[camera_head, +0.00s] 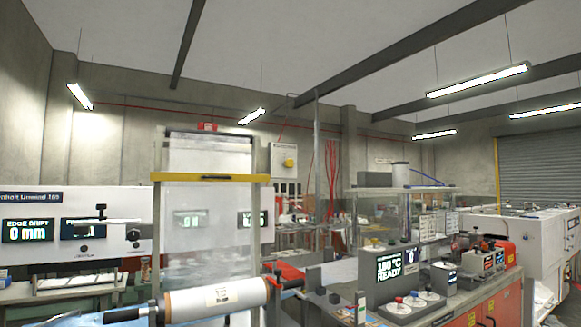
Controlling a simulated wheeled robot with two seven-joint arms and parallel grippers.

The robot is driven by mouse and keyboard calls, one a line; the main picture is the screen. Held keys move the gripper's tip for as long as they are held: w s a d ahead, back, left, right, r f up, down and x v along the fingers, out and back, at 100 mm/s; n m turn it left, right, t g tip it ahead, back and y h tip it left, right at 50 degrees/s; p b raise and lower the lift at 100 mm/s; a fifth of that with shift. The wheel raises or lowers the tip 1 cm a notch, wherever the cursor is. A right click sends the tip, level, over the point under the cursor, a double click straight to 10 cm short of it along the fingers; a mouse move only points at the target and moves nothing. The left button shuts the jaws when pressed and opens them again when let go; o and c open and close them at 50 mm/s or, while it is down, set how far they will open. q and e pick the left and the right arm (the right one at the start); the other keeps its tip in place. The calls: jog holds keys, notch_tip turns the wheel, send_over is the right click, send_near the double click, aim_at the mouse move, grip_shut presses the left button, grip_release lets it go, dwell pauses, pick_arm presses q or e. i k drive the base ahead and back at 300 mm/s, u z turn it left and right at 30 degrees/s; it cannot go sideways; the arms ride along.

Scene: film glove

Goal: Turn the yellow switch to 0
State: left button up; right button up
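A yellow switch (289,162) sits on the front of a pale grey box (283,172) mounted on the back wall, just right of the upright film frame. It is small and distant, so its markings and the position it is turned to cannot be read. Neither of my grippers shows in the head view.
A film frame with a yellow bar (210,177) and a white film roll (215,299) stand close in front. A white machine panel (75,228) is at left. A display unit (391,270) and red-fronted bench (495,312) are at right, with a white machine (530,245) beyond.

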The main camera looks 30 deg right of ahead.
aim_at(289, 162)
jog(key=k, duration=0.45)
jog(key=z, duration=2.1)
jog(key=i, duration=3.7)
jog(key=u, duration=2.8)
